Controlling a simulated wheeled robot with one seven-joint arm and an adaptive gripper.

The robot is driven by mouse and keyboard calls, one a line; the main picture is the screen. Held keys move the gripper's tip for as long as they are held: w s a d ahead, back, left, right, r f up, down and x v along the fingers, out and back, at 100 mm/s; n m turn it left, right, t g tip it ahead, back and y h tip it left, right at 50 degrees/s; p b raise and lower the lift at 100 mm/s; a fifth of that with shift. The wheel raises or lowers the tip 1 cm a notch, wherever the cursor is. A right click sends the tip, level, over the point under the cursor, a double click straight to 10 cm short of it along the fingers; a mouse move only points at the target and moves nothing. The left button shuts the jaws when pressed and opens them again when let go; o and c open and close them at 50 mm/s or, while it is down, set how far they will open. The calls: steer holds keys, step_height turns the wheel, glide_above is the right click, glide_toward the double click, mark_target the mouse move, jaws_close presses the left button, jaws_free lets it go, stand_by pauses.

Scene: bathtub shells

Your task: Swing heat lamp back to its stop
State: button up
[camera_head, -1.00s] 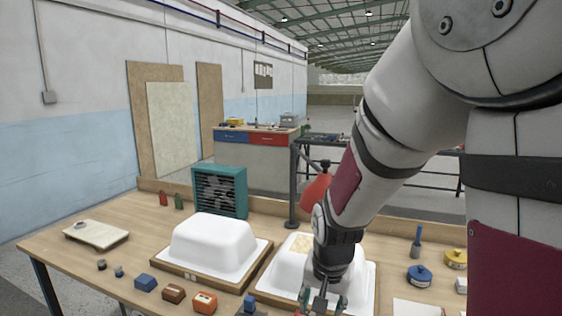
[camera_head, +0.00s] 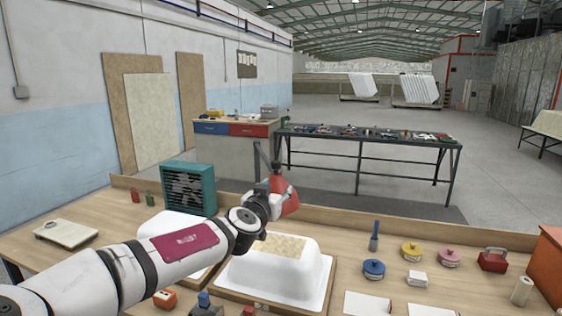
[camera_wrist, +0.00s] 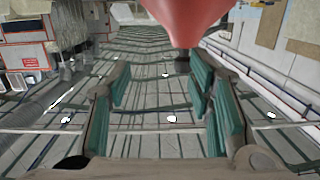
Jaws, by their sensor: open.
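The heat lamp has a red cone-shaped shade (camera_head: 287,198) on a dark post (camera_head: 257,160) behind the right-hand tub shell. Its shade also fills the top middle of the wrist view (camera_wrist: 187,18). My gripper (camera_wrist: 165,75) is open, with teal pads apart and nothing between them. In the head view my gripper (camera_head: 268,190) is just left of the shade and partly overlaps the lamp; whether they touch cannot be told. The right-hand white tub shell (camera_head: 290,277), with a tan woven patch (camera_head: 280,246) on top, stands below. My arm hides much of the left-hand shell (camera_head: 165,223).
A teal fan box (camera_head: 188,188) stands at the back left of the bench. A blue-handled tool (camera_head: 374,236), a blue lidded pot (camera_head: 374,269), a yellow pot (camera_head: 411,252) and white sheets (camera_head: 367,305) lie right.

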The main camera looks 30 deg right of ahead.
mark_target(275, 166)
step_height(275, 166, up, 3)
steer(key=w+a+n+t, duration=0.1)
steer(key=w+a+t, duration=0.1)
steer(key=a, duration=0.1)
steer(key=x, duration=1.3)
steer(key=shift+d+f+p, duration=0.1)
steer(key=shift+d+p, duration=0.2)
steer(key=shift+d, duration=0.1)
steer(key=shift+c, duration=0.4)
jaws_close()
